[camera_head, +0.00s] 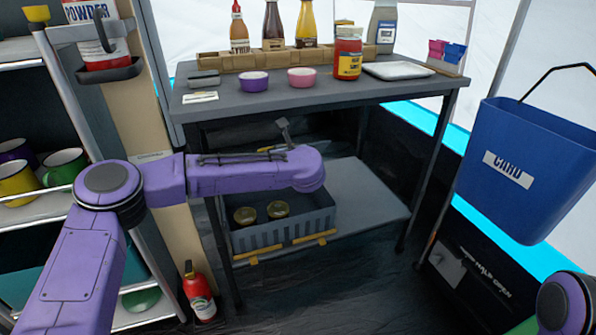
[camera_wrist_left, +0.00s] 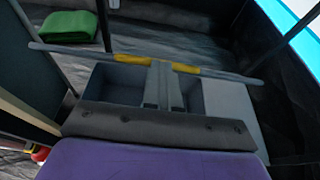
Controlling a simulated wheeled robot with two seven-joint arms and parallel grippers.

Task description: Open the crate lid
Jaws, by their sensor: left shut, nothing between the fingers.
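The grey crate (camera_head: 285,232) sits on the low shelf under the dark table, with its top open in the head view. Two gold-topped jars (camera_head: 278,209) stand inside it. I cannot make out a lid for certain. My left arm reaches across above the crate, and its gripper is mostly hidden behind the forearm in the head view. In the left wrist view my left gripper (camera_wrist_left: 163,68) is shut and empty, with its fingers over the crate (camera_wrist_left: 118,82). Whether they touch it is unclear. My right gripper is out of view.
The table (camera_head: 330,97) above holds bottles and bowls. A blue bin (camera_head: 525,165) hangs at right. A fire extinguisher (camera_head: 199,295) stands at lower left. The shelf right of the crate (camera_head: 372,205) is clear.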

